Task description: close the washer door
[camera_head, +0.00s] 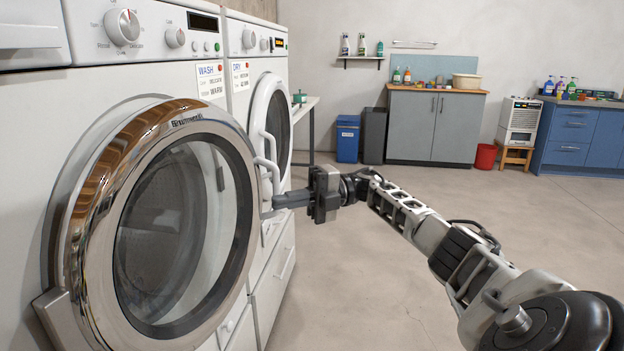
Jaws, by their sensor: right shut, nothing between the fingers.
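The washer door (92,210) is a large round door with a chrome ring and dark-rimmed glass, filling the left of the head view. It stands out from the white washer front. I cannot tell from this angle whether its far edge is latched. A metal hinge block shows at its lower left. A pale handle (270,168) stands at the door's right edge. My right gripper (275,203) is shut and empty, with its fingertips close to the handle's lower end. Whether they touch it is unclear. My left gripper is out of view.
A dryer (239,98) with a white round door stands just beyond the washer. A blue bin (347,139), a grey cabinet (412,125), a red bucket (486,157) and blue cabinets (570,138) line the back. The floor (350,270) right of the machines is clear.

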